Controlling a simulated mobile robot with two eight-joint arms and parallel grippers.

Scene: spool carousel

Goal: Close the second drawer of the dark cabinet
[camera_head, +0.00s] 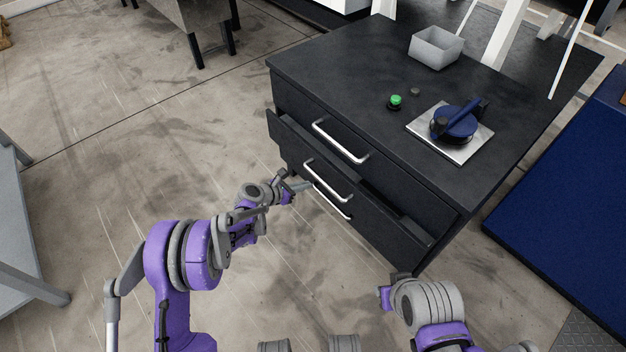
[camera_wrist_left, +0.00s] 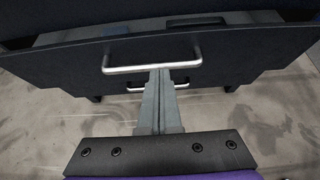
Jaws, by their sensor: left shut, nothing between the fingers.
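The dark cabinet (camera_head: 400,135) stands right of centre in the head view. Its second drawer (camera_head: 370,205) is partly pulled out, with a gap along its top edge below the closed top drawer. The second drawer's silver handle (camera_head: 328,180) also shows in the left wrist view (camera_wrist_left: 150,67). My left gripper (camera_head: 303,185) is shut and empty in front of that drawer. In the left wrist view its fingertips (camera_wrist_left: 160,72) overlap the lower edge of the handle; I cannot tell if they touch. Part of my right arm shows at the bottom right, but its fingers do not.
On the cabinet top are a grey bin (camera_head: 436,48), a green button (camera_head: 396,100) and a blue device on a metal plate (camera_head: 462,150). A blue panel (camera_head: 570,200) stands on the right. A grey table (camera_head: 20,240) is at the left edge. The floor left of the cabinet is clear.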

